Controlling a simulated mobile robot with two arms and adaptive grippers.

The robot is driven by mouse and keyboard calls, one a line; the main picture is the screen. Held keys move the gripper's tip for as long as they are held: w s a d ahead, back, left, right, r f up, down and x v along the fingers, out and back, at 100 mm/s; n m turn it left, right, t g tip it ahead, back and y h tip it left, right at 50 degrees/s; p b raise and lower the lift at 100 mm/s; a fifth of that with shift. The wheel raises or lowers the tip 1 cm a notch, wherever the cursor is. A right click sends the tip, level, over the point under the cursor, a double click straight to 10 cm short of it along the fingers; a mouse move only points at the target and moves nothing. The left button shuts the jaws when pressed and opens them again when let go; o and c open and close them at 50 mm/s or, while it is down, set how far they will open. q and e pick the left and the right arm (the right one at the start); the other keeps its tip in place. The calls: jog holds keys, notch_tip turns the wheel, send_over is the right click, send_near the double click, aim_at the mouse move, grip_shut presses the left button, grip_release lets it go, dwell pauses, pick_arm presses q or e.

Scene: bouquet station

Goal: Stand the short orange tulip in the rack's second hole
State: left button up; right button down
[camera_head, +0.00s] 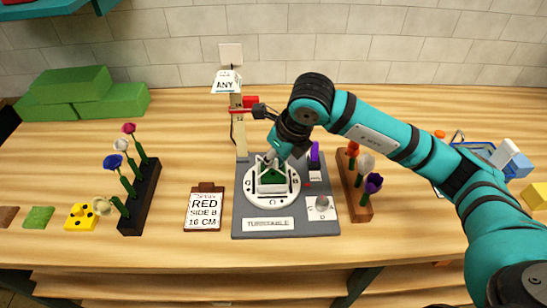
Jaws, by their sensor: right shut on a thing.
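An orange tulip head (353,149) shows at the back end of the brown rack (350,187), right of the turntable. White and purple flowers stand nearer in that rack. The rack's holes are too small to make out. My right gripper (271,157) is over the turntable (250,193), left of the brown rack and apart from the orange tulip. It is shut at the top of the white basket (261,188) with green foam, seemingly on its handle; the contact is small and partly hidden. My left gripper is not in view.
A black rack (142,197) with several flowers stands left. A clipboard (205,208) lies beside the turntable board. A height post (240,135) with a red slider stands behind. A purple item (315,152) stands near the brown rack. My right arm crosses above the right side.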

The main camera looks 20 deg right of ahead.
jog(key=c, duration=0.8)
grip_release()
jog(key=shift+c, duration=0.2)
jog(key=shift+r, duration=0.15)
jog(key=shift+r+p, duration=1.1)
jog(key=shift+r, duration=1)
grip_shut()
jog(key=shift+f+b, duration=1)
jog(key=shift+b, duration=0.05)
